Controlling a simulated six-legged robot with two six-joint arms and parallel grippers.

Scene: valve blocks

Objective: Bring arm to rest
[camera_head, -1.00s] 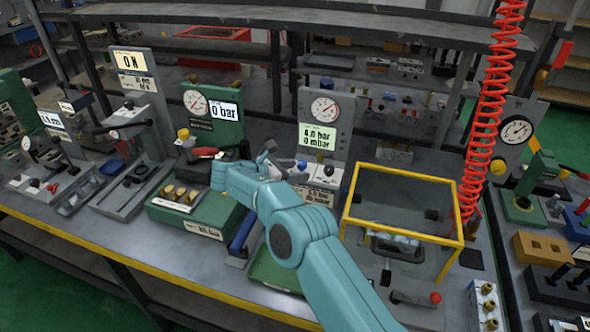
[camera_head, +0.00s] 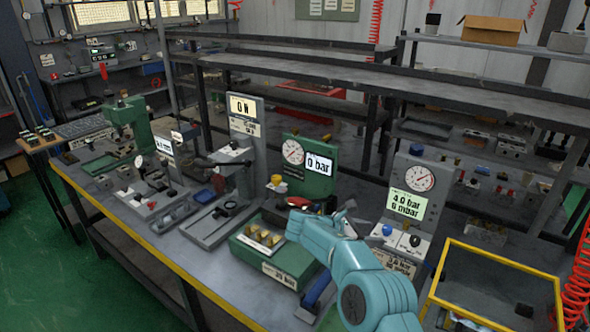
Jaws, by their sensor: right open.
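My right arm, teal, comes in from the lower right of the head view and reaches up and left over the bench. My right gripper (camera_head: 338,212) is at its far end, open, in front of the green gauge stand (camera_head: 292,170) that reads 0 bar. The green valve block (camera_head: 290,262) with brass fittings lies just left of the arm, below the gripper. A red-handled tool (camera_head: 300,203) lies close to the gripper, and I cannot tell whether they touch. My left gripper is not in view.
A grey gauge panel (camera_head: 412,195) stands right of the gripper. A yellow-framed box (camera_head: 500,255) is at the right, with a red coiled hose (camera_head: 580,285) beside it. Grey fixtures and a force display (camera_head: 246,108) stand left. The bench's yellow edge (camera_head: 150,245) runs along the front.

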